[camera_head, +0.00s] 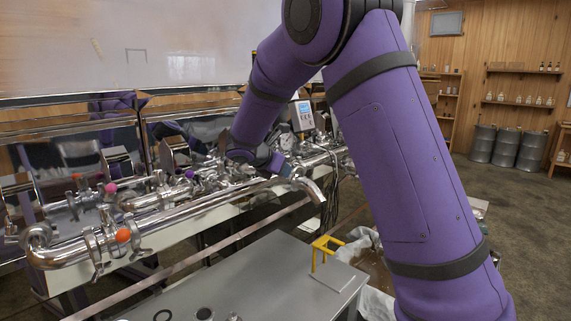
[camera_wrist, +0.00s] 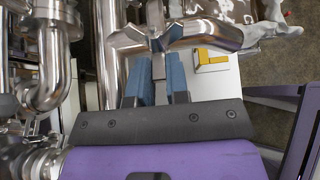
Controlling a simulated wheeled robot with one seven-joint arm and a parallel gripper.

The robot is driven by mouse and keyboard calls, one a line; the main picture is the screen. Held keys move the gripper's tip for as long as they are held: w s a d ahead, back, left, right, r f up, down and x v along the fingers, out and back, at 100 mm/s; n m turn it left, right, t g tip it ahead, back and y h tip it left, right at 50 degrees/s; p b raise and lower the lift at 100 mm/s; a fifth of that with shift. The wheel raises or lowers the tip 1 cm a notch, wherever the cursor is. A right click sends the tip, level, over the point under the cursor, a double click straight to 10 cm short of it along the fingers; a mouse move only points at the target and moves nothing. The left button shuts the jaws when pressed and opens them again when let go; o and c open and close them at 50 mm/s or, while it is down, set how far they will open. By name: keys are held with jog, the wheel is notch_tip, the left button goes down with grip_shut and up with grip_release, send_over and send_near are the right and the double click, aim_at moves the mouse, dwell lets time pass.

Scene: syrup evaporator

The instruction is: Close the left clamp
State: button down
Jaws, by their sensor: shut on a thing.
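My gripper (camera_wrist: 159,70) shows in the wrist view with its two blue fingers on either side of a narrow steel piece. This piece belongs to a winged steel clamp (camera_wrist: 155,38) at the pipe, and its tip is between the fingers. In the head view my gripper (camera_head: 282,165) is small, at the right part of the pipework near the curved outlet spout (camera_head: 309,190). The arm hides much of the clamp there, and I cannot tell how far it is closed. Another clamp (camera_head: 95,250) sits on the front pipe at the left, by an orange ball.
A long steel pipe (camera_head: 190,215) runs along the evaporator. A grey table (camera_head: 250,280) stands in front, with a yellow bracket (camera_head: 322,247) on its right end. A curved pipe (camera_wrist: 50,75) is left of my gripper in the wrist view. Floor is open at the right.

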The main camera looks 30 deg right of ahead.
aim_at(286, 186)
jog(key=shift+s+a+f, duration=0.1)
jog(key=shift+a+f, duration=0.1)
jog(key=shift+f, duration=0.4)
jog(key=shift+s+a+f, duration=0.1)
jog(key=shift+a+f, duration=0.15)
jog(key=shift+f, duration=0.4)
jog(key=shift+s+a+f, duration=0.1)
jog(key=shift+a+f, duration=0.1)
jog(key=shift+f, duration=0.4)
jog(key=c, duration=1.1)
grip_release()
jog(key=shift+w, duration=0.1)
jog(key=v, duration=1)
jog(key=shift+a+r, duration=0.25)
jog(key=shift+a, duration=0.05)
